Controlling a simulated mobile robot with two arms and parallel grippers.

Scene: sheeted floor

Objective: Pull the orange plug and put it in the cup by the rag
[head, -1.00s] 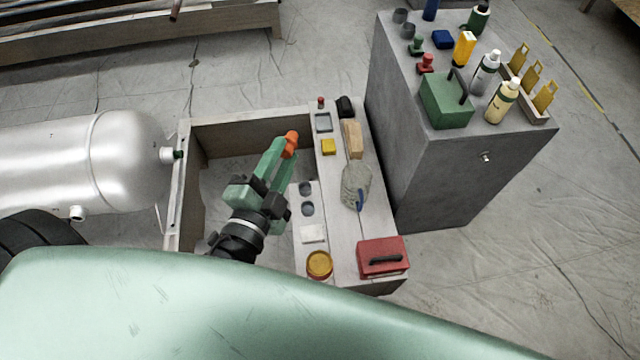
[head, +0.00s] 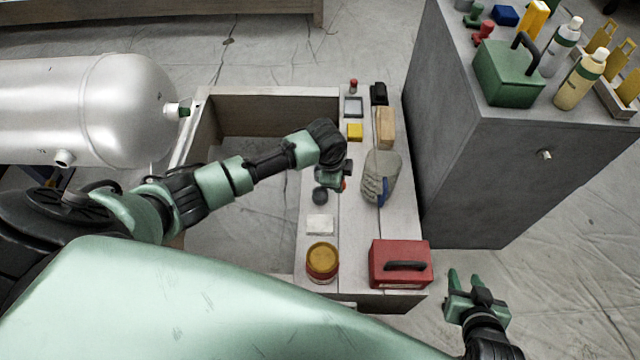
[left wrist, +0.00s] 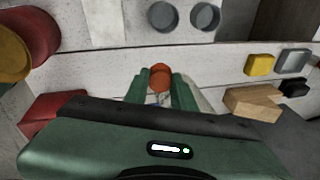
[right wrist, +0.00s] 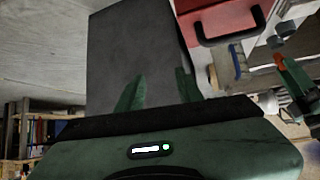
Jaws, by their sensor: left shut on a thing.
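The orange plug (left wrist: 160,77) is between the fingertips of my left gripper (left wrist: 158,86), which is shut on it. In the head view my left gripper (head: 341,180) hangs over the bench, between the cups and the rag, and mostly covers the plug. One grey cup (head: 320,196) shows just below it; the other is largely hidden by the gripper. The left wrist view shows two round grey cups (left wrist: 163,15) (left wrist: 205,15) side by side, apart from the plug. The grey rag (head: 374,172) lies right of the gripper. My right gripper (head: 468,281) is open and empty, right of the red box.
On the bench are a red box (head: 387,263), an amber-lidded jar (head: 322,262), a white block (head: 320,224), a yellow block (head: 355,132) and a wooden block (head: 385,128). A tall grey cabinet (head: 470,150) with bottles stands at the right. A silver tank (head: 90,105) lies left.

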